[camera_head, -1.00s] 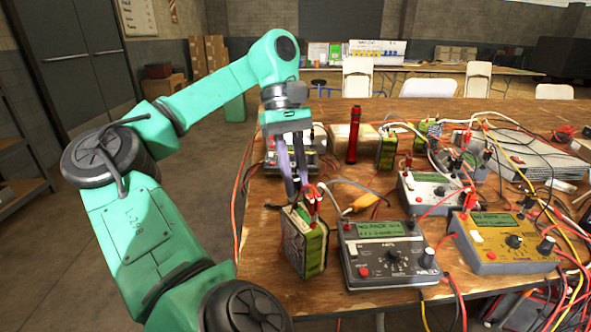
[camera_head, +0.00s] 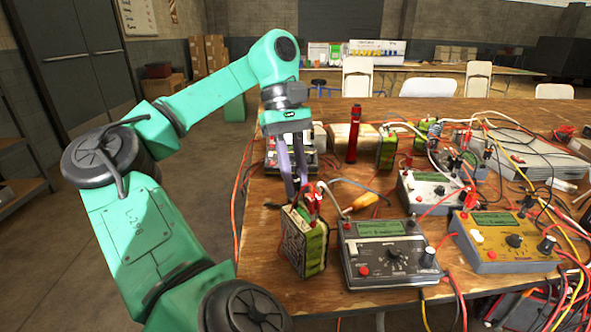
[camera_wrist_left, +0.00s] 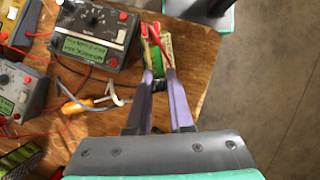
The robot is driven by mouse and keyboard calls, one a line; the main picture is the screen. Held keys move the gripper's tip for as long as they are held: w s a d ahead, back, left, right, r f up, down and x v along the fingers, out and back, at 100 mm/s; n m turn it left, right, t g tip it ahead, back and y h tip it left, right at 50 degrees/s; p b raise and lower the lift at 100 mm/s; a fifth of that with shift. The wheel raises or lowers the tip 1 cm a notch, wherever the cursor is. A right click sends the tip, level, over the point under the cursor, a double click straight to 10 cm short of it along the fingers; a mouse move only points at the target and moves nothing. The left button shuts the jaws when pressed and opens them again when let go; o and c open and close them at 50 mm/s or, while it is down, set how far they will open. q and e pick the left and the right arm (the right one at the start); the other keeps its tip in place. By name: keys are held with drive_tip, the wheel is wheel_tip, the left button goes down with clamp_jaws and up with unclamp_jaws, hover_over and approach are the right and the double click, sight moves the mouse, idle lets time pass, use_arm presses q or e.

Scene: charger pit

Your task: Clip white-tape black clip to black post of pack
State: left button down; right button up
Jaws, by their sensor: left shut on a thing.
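The near green-and-cream pack (camera_head: 305,245) stands upright at the table's front left edge, beside a dark grey meter (camera_head: 388,252). A red clip (camera_head: 313,200) is on its top. My left gripper (camera_head: 297,197) comes down from above, with its purple fingertips at the top of the pack. In the left wrist view the fingers (camera_wrist_left: 160,82) are nearly together, with a small dark thing, likely the black clip, between them at the end of the pack (camera_wrist_left: 153,42). The white tape and the black post cannot be made out. Whether the clip sits on the post is hidden. My right gripper is not visible.
A yellow meter (camera_head: 505,242) and a grey meter (camera_head: 430,190) stand to the right among tangled leads. An orange-handled tool (camera_head: 362,202) lies behind the dark meter. A red cylinder (camera_head: 353,135) stands farther back. Floor is clear left of the table.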

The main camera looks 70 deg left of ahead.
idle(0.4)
use_arm(q)
drive_tip(key=c, duration=0.7)
unclamp_jaws()
drive_tip(key=shift+c, duration=0.2)
drive_tip(key=shift+o, duration=1.1)
